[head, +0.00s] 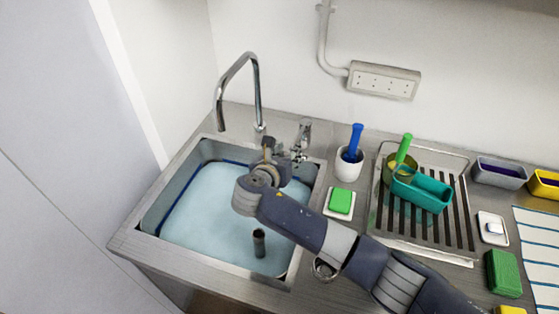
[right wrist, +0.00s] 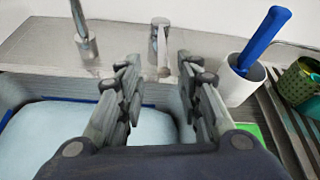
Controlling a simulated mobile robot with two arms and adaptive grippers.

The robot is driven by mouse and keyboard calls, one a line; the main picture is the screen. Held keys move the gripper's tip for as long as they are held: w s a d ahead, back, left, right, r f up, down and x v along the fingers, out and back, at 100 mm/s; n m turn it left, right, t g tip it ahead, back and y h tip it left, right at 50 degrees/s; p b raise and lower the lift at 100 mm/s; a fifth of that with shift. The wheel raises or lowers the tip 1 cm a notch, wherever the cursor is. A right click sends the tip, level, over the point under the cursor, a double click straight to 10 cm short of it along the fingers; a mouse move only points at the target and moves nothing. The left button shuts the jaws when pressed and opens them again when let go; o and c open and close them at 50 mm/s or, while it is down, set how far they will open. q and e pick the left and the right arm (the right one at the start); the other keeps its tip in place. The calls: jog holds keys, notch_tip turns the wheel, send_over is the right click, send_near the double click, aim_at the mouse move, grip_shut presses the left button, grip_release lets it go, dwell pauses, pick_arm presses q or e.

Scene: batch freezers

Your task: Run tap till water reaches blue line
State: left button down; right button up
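The sink (head: 148,222) holds pale blue water (head: 205,215). A dark blue line (head: 172,200) runs along the inner wall, close to the water's edge; the arm hides part of it. The curved chrome spout (head: 257,85) stands behind the sink, with no stream visible below it. The tap lever (head: 304,133) is to its right; it also shows in the right wrist view (right wrist: 161,48). My right gripper (head: 283,150) is over the sink's back edge, just short of the lever. In the right wrist view its fingers (right wrist: 158,75) are apart and empty, with the lever ahead between them. My left gripper is out of view.
A dark upright pipe (head: 259,243) stands in the water. A wall touches the counter behind.

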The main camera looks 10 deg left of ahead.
jog(key=v, duration=0.7)
dwell(0.9)
